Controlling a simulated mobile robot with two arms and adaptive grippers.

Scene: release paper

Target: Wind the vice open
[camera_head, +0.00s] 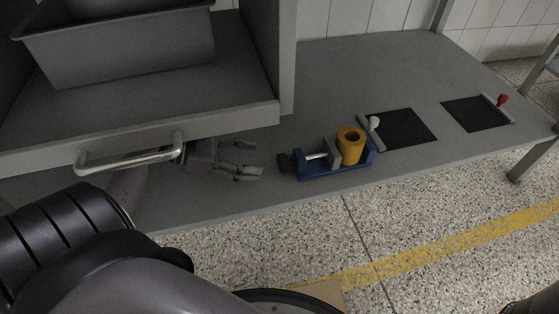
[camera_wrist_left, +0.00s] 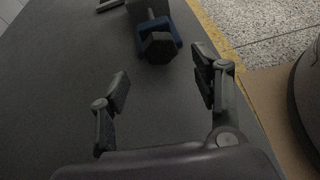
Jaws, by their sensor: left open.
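The vice (camera_head: 308,172) has a blue base, a grey jaw and a dark knob (camera_head: 284,163) on its left end. An orange cylinder (camera_head: 350,146) with a hole in its top stands upright in the vice, beside the grey jaw. My left gripper (camera_head: 248,158) is open and empty, left of the knob and apart from it. In the left wrist view the faceted dark knob (camera_wrist_left: 159,47) lies just beyond the gap between my open fingertips (camera_wrist_left: 163,70), with the blue vice body (camera_wrist_left: 176,36) behind it. My right gripper is not in view.
The vice stands near the front edge of the grey bench (camera_head: 345,70). Right of it lie two black pads, one with a white-knobbed bar (camera_head: 410,128), one with a red-knobbed bar (camera_head: 475,112). A grey cabinet with a metal handle (camera_head: 130,155) and a bin (camera_head: 130,50) stands left.

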